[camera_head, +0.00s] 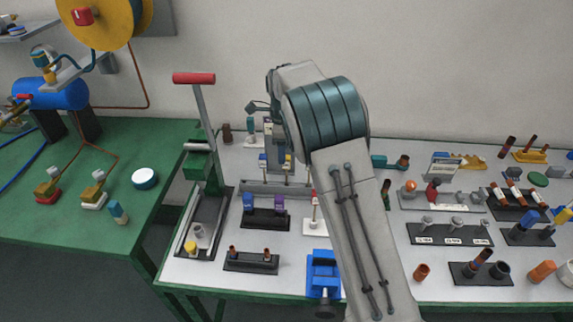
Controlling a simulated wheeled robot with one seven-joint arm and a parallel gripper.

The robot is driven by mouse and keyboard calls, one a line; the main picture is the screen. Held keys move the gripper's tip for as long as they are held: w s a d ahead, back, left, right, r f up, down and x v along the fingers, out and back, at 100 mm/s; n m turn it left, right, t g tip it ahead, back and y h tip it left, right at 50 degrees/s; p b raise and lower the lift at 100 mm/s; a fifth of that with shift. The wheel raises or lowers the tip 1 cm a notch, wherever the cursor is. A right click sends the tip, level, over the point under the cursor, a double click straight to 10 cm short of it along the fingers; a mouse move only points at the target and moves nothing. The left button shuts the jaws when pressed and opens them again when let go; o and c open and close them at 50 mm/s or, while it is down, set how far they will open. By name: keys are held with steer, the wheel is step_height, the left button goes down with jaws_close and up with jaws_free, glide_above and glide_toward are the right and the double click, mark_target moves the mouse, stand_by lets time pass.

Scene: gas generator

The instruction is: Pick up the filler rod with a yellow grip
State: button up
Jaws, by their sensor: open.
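Several thin upright rods stand in a grey rack (276,190) left of my arm. One of them shows a small yellowish grip (289,167) with blue by its top; it is too small to tell surely whether it is the filler rod with a yellow grip. My arm reaches up from the bottom of the head view and bends down behind its large teal joint. My gripper (273,152) is at its far end, close above the rack. It is open, with its fingers small and partly hidden. I see nothing held in it.
A red-handled lever press (207,170) stands left of the rack. A black holder (265,218) with blue and purple pieces and a blue vise (323,275) are nearer. Crowded holders fill the right of the grey table (375,285). A green bench (60,222) is at left.

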mark_target(287, 157)
steer(key=f, duration=0.2)
steer(key=d+f+p, duration=0.1)
steer(key=f, duration=0.1)
steer(key=shift+w+d+f, duration=0.1)
steer(key=shift+f, duration=0.55)
steer(key=c, duration=0.9)
